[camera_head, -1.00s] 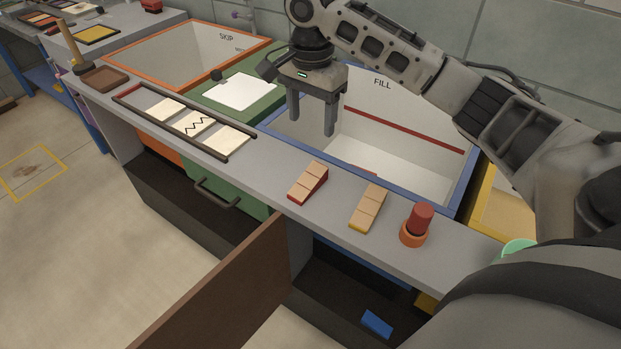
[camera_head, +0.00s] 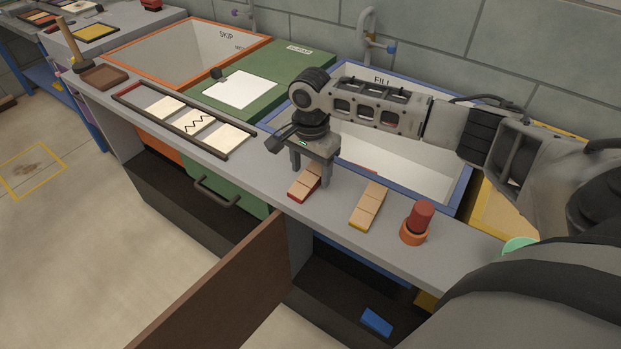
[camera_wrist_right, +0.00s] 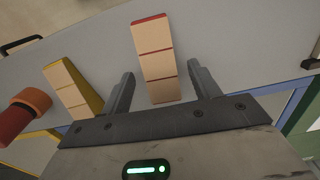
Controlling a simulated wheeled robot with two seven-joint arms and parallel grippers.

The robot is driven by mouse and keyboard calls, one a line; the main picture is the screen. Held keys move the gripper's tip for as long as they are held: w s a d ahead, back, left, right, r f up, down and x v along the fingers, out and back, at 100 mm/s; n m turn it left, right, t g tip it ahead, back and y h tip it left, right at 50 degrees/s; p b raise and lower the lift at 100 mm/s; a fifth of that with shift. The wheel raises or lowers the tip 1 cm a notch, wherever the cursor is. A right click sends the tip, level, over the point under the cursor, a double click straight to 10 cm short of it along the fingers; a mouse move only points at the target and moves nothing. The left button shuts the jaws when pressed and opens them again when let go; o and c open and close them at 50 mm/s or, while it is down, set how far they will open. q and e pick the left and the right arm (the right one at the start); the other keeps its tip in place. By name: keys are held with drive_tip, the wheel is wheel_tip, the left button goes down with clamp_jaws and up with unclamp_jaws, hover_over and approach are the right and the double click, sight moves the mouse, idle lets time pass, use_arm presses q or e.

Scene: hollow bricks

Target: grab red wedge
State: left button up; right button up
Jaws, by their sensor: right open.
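The red wedge (camera_head: 303,188) lies on the grey counter's front strip, with a tan segmented top and red sides. My right gripper (camera_head: 311,178) is over it, pointing down, and its fingers hide part of the wedge in the head view. In the right wrist view the red wedge (camera_wrist_right: 154,50) shows its near end between the two open fingers (camera_wrist_right: 163,76), with a gap on each side. Nothing is held. Whether the fingertips are at the wedge's height I cannot tell. My left gripper is not in view.
A similar yellow wedge (camera_head: 369,206) lies to the right, then a red cylinder in an orange ring (camera_head: 416,224). A blue-rimmed FILL bin (camera_head: 452,190) is behind. A dark tray of tan tiles (camera_head: 185,122) is left. Counter between tray and red wedge is clear.

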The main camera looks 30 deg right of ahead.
drive_tip(key=shift+f, duration=0.6)
drive_tip(key=c, duration=1.1)
drive_tip(key=shift+r, duration=0.1)
